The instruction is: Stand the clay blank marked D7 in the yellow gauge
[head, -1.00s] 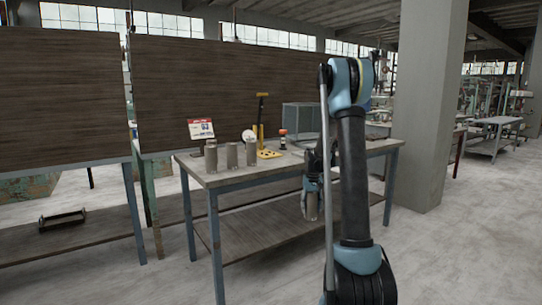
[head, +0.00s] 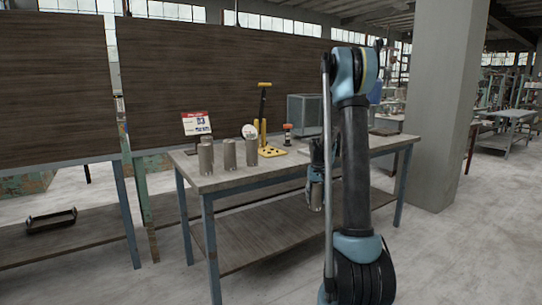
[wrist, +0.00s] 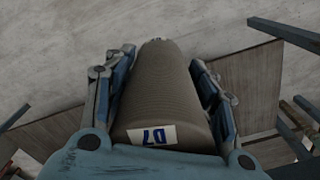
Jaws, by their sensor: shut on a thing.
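My gripper (wrist: 162,95) is shut on a grey-brown clay blank (wrist: 160,80) whose label reads D7. In the wrist view the blank lies lengthwise between the two fingers, its label toward the palm. In the head view my gripper (head: 315,190) hangs at the front edge of the table, and the blank is hard to make out there. The yellow gauge (head: 271,152) stands on the table to the left of my gripper, with a flat base and a tall upright. My gripper is apart from it.
Several similar grey blanks (head: 229,154) stand on the table's (head: 215,182) left end, left of the gauge. A sign (head: 196,123) reading 03 or D3, a white disc (head: 249,131), a small orange-and-black item (head: 287,134) and a grey box (head: 305,116) are also there. A pillar (head: 443,110) stands at right.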

